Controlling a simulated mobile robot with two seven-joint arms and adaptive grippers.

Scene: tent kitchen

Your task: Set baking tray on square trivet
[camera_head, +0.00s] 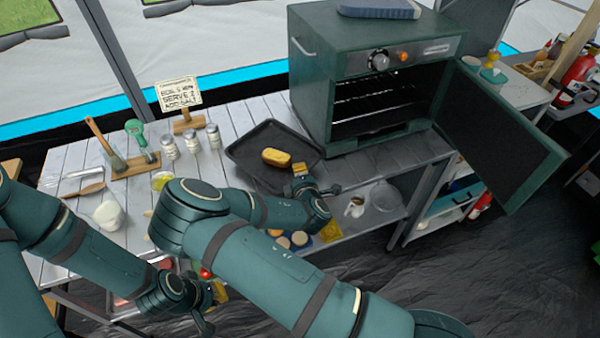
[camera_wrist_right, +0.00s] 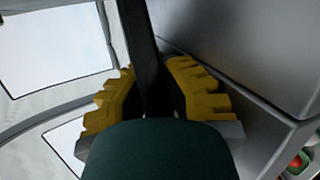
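The dark baking tray (camera_head: 252,140) is over the slatted table, left of the oven, with a yellow-brown loaf-like item (camera_head: 276,157) in it. I cannot tell whether the tray rests on the table or is slightly raised. My right gripper (camera_head: 303,174) is at the tray's front right edge. In the right wrist view its yellow fingers (camera_wrist_right: 153,92) lie on both sides of a dark strip, the tray's edge (camera_wrist_right: 140,35), and appear closed on it. My left gripper (camera_head: 212,300) is low, in front of the table; its fingers are unclear. I cannot make out a square trivet.
A green oven (camera_head: 345,60) with its door (camera_head: 500,135) open stands right of the tray. Several shakers (camera_head: 191,139), a sign (camera_head: 178,94) and a utensil rack (camera_head: 135,164) stand to the left. My right forearm hides part of the table's front.

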